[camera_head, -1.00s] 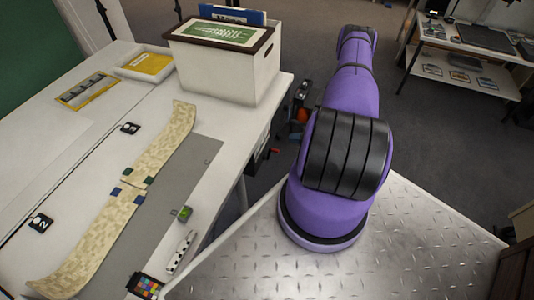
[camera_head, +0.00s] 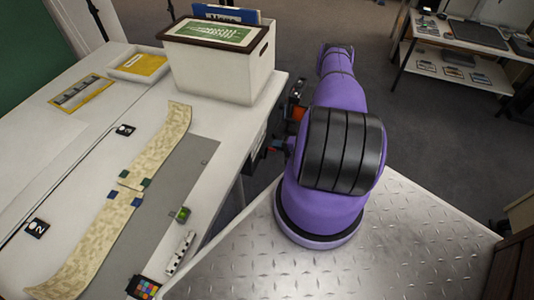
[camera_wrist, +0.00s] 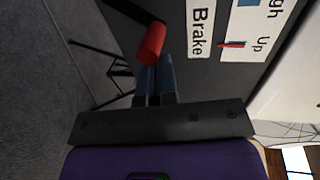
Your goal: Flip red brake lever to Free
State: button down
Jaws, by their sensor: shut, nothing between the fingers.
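The red-ended brake lever (camera_wrist: 152,43) shows in the wrist view, with a dark shaft running up and left from its red grip. A white label reading "Brake" (camera_wrist: 201,28) is on the dark panel to its right. My gripper (camera_wrist: 155,72) is shut and empty, its blue-grey fingers side by side. Their tips are right at the lower end of the red grip; I cannot tell whether they touch it. In the head view, a small red bit (camera_head: 266,150) shows beside the table's side, close to my bluish fingers (camera_head: 279,145). Any "Free" marking is not in view.
A second panel label (camera_wrist: 255,28) reads "Up", with a small red mark. The white table (camera_head: 222,150) holds a lidded archival box (camera_head: 215,80) and a long patterned strip (camera_head: 165,150). Open floor lies beyond my arm, with a second table (camera_head: 455,50) at the back right.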

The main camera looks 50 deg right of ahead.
jog(key=shift+x, duration=0.8)
jog(key=shift+s+a, duration=0.3)
jog(key=shift+a, duration=0.4)
jog(key=shift+s+a, duration=0.3)
jog(key=shift+a, duration=0.4)
jog(key=shift+s+a, duration=0.3)
jog(key=shift+a, duration=0.4)
jog(key=s+d, duration=0.4)
jog(key=s, duration=0.1)
jog(key=shift+s+d, duration=0.3)
jog(key=shift+s, duration=0.05)
